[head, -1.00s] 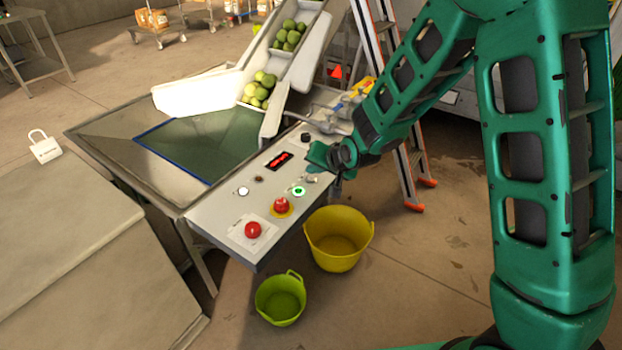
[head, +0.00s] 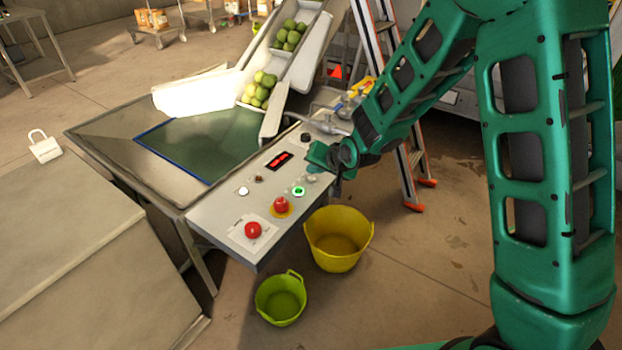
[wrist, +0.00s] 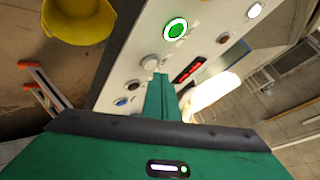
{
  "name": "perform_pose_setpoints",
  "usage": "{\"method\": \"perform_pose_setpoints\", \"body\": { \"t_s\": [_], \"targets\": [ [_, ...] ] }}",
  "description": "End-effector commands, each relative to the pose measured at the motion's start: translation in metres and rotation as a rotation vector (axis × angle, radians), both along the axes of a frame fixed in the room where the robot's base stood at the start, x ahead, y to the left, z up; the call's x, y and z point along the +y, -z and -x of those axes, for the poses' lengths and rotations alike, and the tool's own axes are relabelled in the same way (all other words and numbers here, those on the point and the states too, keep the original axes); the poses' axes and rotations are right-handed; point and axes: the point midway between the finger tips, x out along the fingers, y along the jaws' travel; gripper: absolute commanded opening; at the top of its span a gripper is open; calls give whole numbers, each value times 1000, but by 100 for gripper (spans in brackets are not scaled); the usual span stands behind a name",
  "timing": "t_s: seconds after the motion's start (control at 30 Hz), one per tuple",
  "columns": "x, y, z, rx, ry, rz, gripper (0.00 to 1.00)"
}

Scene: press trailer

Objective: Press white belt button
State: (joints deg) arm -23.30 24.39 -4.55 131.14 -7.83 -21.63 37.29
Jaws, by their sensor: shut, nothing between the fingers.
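The white button (head: 243,191) sits on the left part of the grey control panel (head: 222,211), beside a small brown button (head: 258,179). In the wrist view the white button (wrist: 254,10) is at the top right, away from the fingers. My gripper (head: 318,156) is over the right part of the panel, near the red display (head: 279,160) and a grey knob (head: 311,179). In the wrist view my gripper (wrist: 161,80) is shut and empty, its tip close to the knob. I cannot tell whether the tip touches the panel.
A green-lit button (head: 299,191), a red mushroom button on yellow (head: 281,205) and another red button (head: 253,230) share the panel. A fruit conveyor (head: 297,62) rises behind. Yellow (head: 338,240) and green (head: 281,298) buckets stand on the floor in front.

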Motion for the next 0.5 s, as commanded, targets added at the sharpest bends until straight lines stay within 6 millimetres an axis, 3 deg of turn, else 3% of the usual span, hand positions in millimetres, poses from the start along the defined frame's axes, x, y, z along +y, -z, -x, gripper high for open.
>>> {"method": "perform_pose_setpoints", "body": {
  "t_s": [0.5],
  "targets": [
    [0,8,1,1,-1,0,0]
  ]
}}
